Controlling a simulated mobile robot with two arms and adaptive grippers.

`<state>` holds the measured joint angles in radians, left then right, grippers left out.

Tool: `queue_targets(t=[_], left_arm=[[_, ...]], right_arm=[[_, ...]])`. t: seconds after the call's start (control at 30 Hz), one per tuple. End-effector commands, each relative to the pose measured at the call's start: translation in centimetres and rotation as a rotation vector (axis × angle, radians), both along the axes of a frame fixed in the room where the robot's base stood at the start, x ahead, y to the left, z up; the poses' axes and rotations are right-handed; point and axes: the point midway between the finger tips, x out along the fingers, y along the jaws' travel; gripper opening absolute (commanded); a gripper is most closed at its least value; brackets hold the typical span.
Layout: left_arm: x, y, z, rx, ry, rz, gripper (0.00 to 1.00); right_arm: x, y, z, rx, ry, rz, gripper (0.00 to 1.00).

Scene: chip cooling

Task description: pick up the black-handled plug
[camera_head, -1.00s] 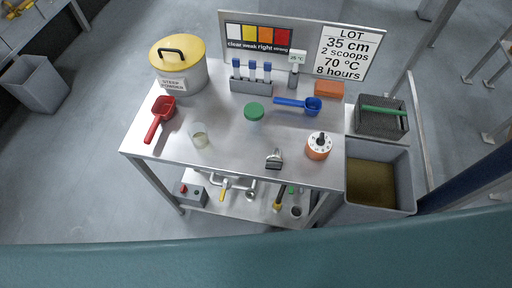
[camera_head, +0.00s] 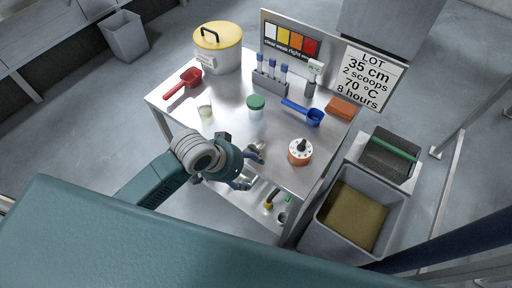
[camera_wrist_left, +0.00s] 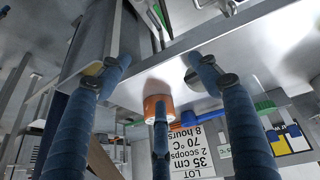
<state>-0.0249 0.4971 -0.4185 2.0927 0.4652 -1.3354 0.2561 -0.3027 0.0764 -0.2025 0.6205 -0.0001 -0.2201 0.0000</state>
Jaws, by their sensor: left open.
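My left gripper (camera_head: 248,168) is open over the front edge of the steel table in the head view, with no object seen between its fingers. Its blue fingers spread wide in the left wrist view (camera_wrist_left: 160,95). A small item with a dark upright part and a yellow-brown end (camera_head: 269,203) stands on the lower shelf, below and right of the gripper. It may be the black-handled plug, but it is too small to tell. My left arm hides part of that shelf. My right gripper is out of view.
The tabletop edge overhangs the lower shelf. A grey bin (camera_head: 329,222) stands at right.

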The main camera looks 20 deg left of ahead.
Motion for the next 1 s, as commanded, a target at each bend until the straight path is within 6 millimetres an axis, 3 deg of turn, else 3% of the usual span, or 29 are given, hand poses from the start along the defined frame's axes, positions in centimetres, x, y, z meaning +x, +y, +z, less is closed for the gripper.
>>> queue_targets(t=[0.2,0.5,1.0], left_arm=[[3.0,1.3,3.7,-0.001,0.017,-0.030,0.63],[4.8,4.4,7.1,0.008,0.077,0.012,0.63],[6.6,3.0,2.1,0.006,0.084,0.018,0.63]], right_arm=[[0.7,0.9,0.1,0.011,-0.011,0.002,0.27],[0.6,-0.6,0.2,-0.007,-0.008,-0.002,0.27],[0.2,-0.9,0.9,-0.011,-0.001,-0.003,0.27]])
